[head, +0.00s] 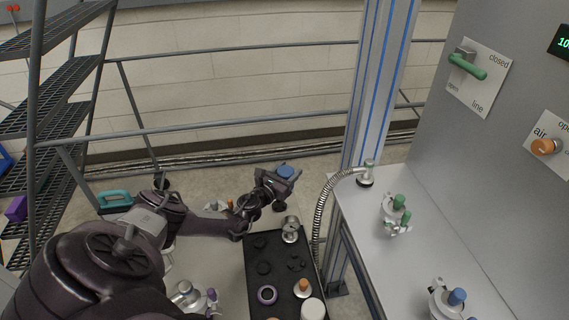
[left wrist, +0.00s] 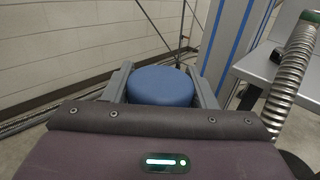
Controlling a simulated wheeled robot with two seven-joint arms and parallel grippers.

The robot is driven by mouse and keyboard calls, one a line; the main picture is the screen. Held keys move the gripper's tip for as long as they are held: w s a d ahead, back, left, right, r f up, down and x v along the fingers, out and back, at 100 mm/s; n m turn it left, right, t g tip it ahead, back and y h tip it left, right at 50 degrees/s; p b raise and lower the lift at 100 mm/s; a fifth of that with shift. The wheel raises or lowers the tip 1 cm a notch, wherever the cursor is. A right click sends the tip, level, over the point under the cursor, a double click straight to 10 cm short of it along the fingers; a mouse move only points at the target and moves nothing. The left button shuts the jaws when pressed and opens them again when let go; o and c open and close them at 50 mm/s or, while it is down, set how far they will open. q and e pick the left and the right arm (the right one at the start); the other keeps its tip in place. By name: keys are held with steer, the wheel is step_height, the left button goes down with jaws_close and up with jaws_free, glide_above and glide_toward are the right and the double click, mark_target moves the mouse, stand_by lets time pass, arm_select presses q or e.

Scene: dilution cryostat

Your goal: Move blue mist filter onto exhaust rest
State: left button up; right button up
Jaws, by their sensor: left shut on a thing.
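The blue mist filter (head: 286,171) is a short blue cylinder. It sits between the two grey fingers of my left gripper (head: 282,179), held up in the air above the far end of the black tray. In the left wrist view the blue filter (left wrist: 161,86) fills the space between the fingers (left wrist: 160,90); its underside is hidden. No label marks the exhaust rest, and I cannot tell which place it is. My right gripper is out of view.
A post (head: 380,85) stands behind.

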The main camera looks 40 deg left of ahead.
arm_select(q)
steer(key=shift+s+a, duration=0.2)
steer(key=shift+a, duration=0.55)
steer(key=shift+a+f+h, duration=0.3)
steer(key=shift+a, duration=0.05)
steer(key=shift+s+f+b, duration=0.1)
steer(key=shift+f+b, duration=0.7)
steer(key=shift+b, duration=0.05)
step_height(320, 180, down, 4)
steer(key=b, duration=0.4)
steer(key=shift+f, duration=0.1)
steer(key=shift+s, duration=0.15)
steer(key=shift+f+b, duration=0.45)
steer(key=shift+f, duration=0.2)
steer(key=o, duration=1.2)
steer(key=shift+s, duration=0.1)
